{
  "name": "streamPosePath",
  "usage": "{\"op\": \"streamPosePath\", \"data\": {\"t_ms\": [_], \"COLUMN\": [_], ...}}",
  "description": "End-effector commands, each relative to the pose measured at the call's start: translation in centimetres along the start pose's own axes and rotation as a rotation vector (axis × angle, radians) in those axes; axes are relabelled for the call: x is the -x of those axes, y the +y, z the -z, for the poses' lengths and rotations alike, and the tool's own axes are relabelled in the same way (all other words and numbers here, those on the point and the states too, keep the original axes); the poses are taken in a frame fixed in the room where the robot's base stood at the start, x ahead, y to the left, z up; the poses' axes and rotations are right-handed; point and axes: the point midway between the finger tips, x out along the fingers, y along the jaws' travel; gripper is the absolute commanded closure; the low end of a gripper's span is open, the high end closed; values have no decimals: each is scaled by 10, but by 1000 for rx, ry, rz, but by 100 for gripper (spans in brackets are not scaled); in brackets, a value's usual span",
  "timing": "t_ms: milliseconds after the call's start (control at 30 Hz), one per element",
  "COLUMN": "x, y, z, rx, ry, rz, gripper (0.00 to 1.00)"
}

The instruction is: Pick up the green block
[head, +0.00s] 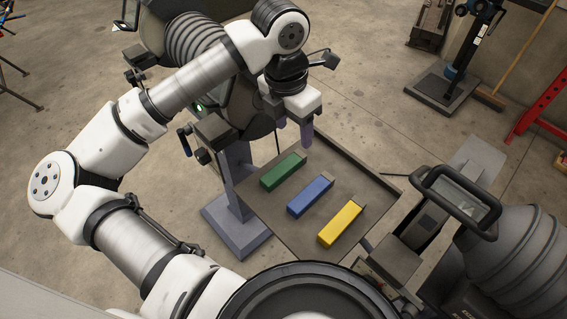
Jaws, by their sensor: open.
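The green block (282,172) lies on a dark tray (346,161), nearest its left end. It is a long, narrow bar. A blue block (310,196) and a yellow block (340,224) lie beside it in a row to the lower right, apart from each other. My gripper (294,134) hangs from the arm above the upper part of the tray, a little beyond the green block's upper end. Its fingers point down. It is open and I see nothing held in it. The exact height over the tray is hard to tell.
A machine with a clamp and small levers (207,140) stands left of the tray. A grey machine part with a black handle (455,198) stands to the right. A stand (447,88) is on the floor behind. The tray's upper right is bare.

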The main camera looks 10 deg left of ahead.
Motion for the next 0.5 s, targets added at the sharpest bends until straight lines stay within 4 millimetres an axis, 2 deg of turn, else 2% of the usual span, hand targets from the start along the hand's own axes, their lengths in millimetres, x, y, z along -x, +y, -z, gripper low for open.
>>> {"op": "streamPosePath", "data": {"t_ms": [33,133,500], "x": [-3,-11,-76], "y": [10,19,24], "z": [9,20,27], "rx": [24,48,51], "ry": [47,95,101], "rz": [-29,-56,-56], "gripper": [44,44,44]}}
